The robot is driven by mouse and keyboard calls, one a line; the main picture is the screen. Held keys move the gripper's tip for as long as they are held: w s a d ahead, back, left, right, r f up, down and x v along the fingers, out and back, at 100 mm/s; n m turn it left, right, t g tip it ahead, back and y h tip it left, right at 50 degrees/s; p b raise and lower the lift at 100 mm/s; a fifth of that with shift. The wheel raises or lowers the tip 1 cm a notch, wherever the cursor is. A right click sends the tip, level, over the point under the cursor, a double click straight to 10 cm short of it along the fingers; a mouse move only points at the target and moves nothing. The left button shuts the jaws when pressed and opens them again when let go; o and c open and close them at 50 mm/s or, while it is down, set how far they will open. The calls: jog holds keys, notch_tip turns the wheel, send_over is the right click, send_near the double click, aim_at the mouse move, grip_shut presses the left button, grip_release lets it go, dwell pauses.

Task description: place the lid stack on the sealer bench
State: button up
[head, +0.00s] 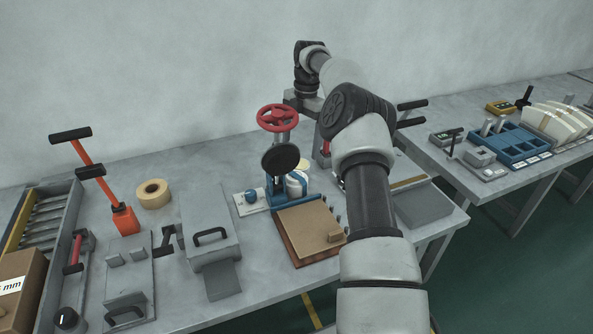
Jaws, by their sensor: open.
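A white rounded stack with a blue band (297,183), which looks like the lid stack, stands at the foot of a blue press with a red handwheel (278,118). The press stands on the grey sealer bench (175,205). I cannot tell whether the stack rests on the bench or on the press base. My gripper (302,103) is at the end of my arm, beyond and above the press. It is small in view and its fingertips are mostly hidden. It is apart from the stack in the picture, and I see nothing held in it.
A brown board (307,229) lies in front of the press. A tape roll (153,193), an orange-handled tool (125,220) and grey fixtures (208,240) stand to the left. A second table at right holds a blue tray (515,145). My arm hides part of the bench's right side.

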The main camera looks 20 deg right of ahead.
aim_at(296, 174)
jog(key=f+b, duration=0.1)
jog(key=f, duration=0.2)
jog(key=a+f+n+b, duration=0.1)
jog(key=f, duration=0.2)
jog(key=f+n+b, duration=0.1)
jog(key=f, duration=0.1)
jog(key=shift+s+a+f, duration=0.15)
jog(key=shift+s+f, duration=0.15)
jog(key=shift+f, duration=0.1)
jog(key=shift+s+a+f+b, duration=0.15)
jog(key=shift+a+f, duration=0.1)
jog(key=shift+f, duration=1.25)
jog(key=shift+a+f+b, duration=0.15)
jog(key=shift+a+f, duration=0.05)
jog(key=shift+f, duration=1.3)
jog(key=shift+r, duration=0.1)
jog(key=c, duration=1.2)
